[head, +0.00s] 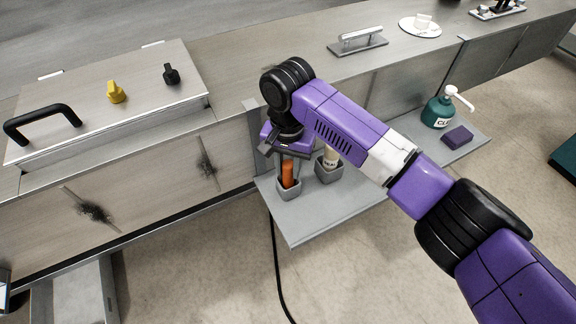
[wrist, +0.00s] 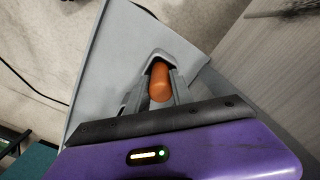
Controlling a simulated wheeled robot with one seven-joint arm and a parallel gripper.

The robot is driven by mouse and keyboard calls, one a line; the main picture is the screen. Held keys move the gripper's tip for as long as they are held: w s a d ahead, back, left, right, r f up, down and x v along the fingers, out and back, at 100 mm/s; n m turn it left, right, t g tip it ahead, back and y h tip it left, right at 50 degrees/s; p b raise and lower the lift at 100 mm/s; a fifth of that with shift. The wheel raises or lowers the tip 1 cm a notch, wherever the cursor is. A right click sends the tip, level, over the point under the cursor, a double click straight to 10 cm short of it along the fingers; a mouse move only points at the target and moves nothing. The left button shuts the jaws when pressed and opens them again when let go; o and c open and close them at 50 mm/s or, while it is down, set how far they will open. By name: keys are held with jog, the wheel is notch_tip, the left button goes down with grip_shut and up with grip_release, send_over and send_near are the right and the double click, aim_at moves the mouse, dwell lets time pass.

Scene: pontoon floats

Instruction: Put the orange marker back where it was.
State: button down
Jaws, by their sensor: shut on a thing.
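The orange marker (head: 288,173) stands upright with its lower end in a square grey cup (head: 289,190) on the grey shelf (head: 310,222). My gripper (head: 289,158) reaches down over it from above and is shut on it. In the wrist view the orange marker (wrist: 160,80) lies between the two fingers of my gripper (wrist: 160,92), with the cup's walls around it. Whether the marker's bottom rests on the cup's floor is hidden.
A second grey cup (head: 327,172) with a pale labelled item stands close to the right. A green pump bottle (head: 438,112) and a purple block (head: 457,137) are at the shelf's right end. A metal wall runs behind; the shelf's front is clear.

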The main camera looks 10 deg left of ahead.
jog(key=c, duration=1.1)
grip_release()
jog(key=shift+f, duration=0.1)
notch_tip(320, 180, up, 12)
jog(key=shift+r+b, duration=0.15)
jog(key=shift+b, duration=0.45)
